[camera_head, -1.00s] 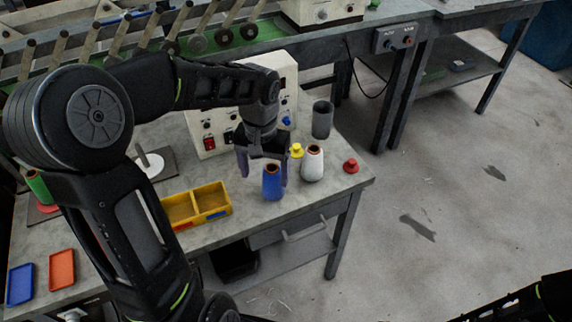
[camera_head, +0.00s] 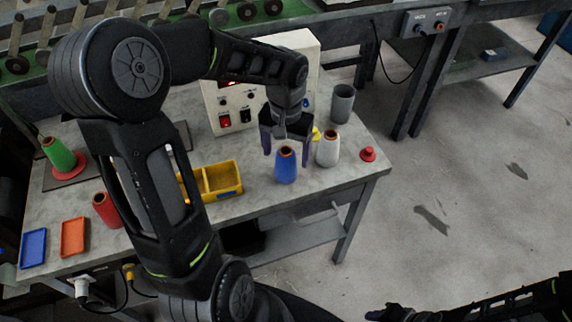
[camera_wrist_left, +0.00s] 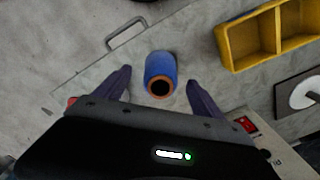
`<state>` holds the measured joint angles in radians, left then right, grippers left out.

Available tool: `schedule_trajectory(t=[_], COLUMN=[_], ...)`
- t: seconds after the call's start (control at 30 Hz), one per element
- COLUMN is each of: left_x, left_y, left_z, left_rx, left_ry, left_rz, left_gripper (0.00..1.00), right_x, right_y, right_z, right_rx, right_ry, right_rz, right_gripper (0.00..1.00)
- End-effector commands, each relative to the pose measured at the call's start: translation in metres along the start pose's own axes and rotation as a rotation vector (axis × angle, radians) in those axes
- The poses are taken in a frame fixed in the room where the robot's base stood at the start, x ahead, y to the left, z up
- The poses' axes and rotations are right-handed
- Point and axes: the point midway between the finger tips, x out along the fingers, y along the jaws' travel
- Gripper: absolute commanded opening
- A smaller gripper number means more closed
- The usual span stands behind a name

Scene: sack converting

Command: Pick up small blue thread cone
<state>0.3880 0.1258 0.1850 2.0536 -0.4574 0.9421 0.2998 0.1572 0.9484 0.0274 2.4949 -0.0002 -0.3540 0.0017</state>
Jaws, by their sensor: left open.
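The small blue thread cone (camera_head: 286,167) stands upright on the grey table, with a brown-orange top rim. The wrist view shows the cone (camera_wrist_left: 160,66) between the tips of my left gripper (camera_wrist_left: 159,80), with gaps on both sides. In the head view my left gripper (camera_head: 287,154) is open and points down, its purple fingers at and behind the cone's upper part. It is empty and I see no contact. My right gripper (camera_head: 384,313) is only partly in view, dark, at the bottom edge, away from the table; its jaws cannot be made out.
A white cone (camera_head: 328,150) stands close right of the blue one, with a yellow piece (camera_head: 316,133) behind. A red knob-like piece (camera_head: 368,154), a grey cup (camera_head: 342,104) and a control box (camera_head: 222,102) are near. A yellow two-part bin (camera_head: 226,194) lies left.

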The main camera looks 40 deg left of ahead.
Motion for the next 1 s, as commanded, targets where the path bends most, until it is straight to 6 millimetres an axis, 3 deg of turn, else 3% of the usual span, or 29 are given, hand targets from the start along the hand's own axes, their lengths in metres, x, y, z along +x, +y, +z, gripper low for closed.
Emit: schedule_trajectory(t=[0.23,0.6,1.0], left_x=[0.006,0.051,0.052], left_y=[0.0,0.0,0.0], left_z=[0.001,0.001,0.0], left_rx=[0.001,0.001,0.001], left_ry=[-0.003,-0.002,0.0], left_rz=[-0.001,0.0,0.0], left_gripper=[0.79,0.79,0.79], right_x=[-0.002,-0.009,-0.009], right_y=[-0.001,-0.003,-0.003], right_z=[0.0,0.001,0.001], right_rx=[0.0,0.002,0.002], right_ry=[-0.001,-0.003,-0.003], right_rz=[0.0,0.003,0.003], right_gripper=[0.36,0.36,0.36])
